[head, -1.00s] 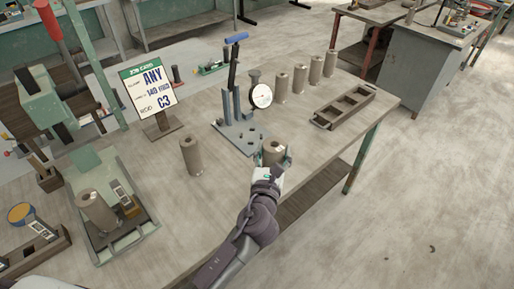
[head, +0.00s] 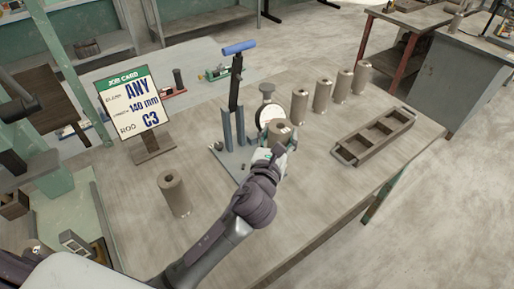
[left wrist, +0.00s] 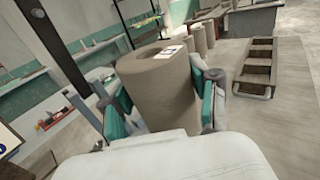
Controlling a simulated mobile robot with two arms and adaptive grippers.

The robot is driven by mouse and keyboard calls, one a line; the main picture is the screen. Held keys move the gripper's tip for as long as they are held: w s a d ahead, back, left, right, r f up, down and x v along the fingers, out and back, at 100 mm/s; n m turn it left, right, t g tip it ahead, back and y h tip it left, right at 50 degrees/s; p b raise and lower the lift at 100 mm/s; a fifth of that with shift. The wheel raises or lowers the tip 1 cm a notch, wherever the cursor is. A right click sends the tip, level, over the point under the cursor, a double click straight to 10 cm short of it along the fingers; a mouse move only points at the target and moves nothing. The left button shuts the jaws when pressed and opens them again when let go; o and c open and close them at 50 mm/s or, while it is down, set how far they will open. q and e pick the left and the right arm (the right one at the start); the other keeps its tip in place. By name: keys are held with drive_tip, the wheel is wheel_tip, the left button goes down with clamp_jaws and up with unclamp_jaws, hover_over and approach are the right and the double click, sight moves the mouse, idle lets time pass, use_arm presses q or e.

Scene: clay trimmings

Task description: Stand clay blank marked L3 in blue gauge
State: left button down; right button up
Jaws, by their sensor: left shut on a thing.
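My left gripper (head: 279,143) is shut on a brown clay blank (head: 277,127), a hollow cylinder held upright. In the left wrist view the blank (left wrist: 160,100) stands between the two green-padded fingers. A small white tag lies on its top rim; its marking is too small to read. The blue gauge (head: 228,132) has a blue-grey base plate, posts, a blue-handled lever and a round white dial (head: 264,113). The held blank is at the plate's right side, in front of the dial and partly hiding it. I cannot tell whether it touches the plate. My right gripper is not in view.
Several blanks (head: 322,95) stand in a row behind and right of the gauge. Another blank (head: 174,192) stands at front left. A job card (head: 134,100) is at the left, an empty wooden rack (head: 348,153) at the right.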

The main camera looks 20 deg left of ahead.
use_arm(q)
drive_tip(key=w+a+f+b, duration=0.1)
drive_tip(key=w+a+f, duration=0.1)
drive_tip(key=a+f, duration=0.5)
drive_tip(key=shift+w+f, duration=0.3)
drive_tip(key=shift+f, duration=0.4)
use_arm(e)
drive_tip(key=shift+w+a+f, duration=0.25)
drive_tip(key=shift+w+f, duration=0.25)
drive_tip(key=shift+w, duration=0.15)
use_arm(q)
drive_tip(key=shift+f, duration=0.1)
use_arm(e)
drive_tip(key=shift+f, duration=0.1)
use_arm(q)
drive_tip(key=c, duration=0.7)
unclamp_jaws()
drive_tip(key=shift+f, duration=0.15)
drive_tip(key=o, duration=0.4)
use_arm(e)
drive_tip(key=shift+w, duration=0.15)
use_arm(q)
drive_tip(key=shift+o, duration=0.2)
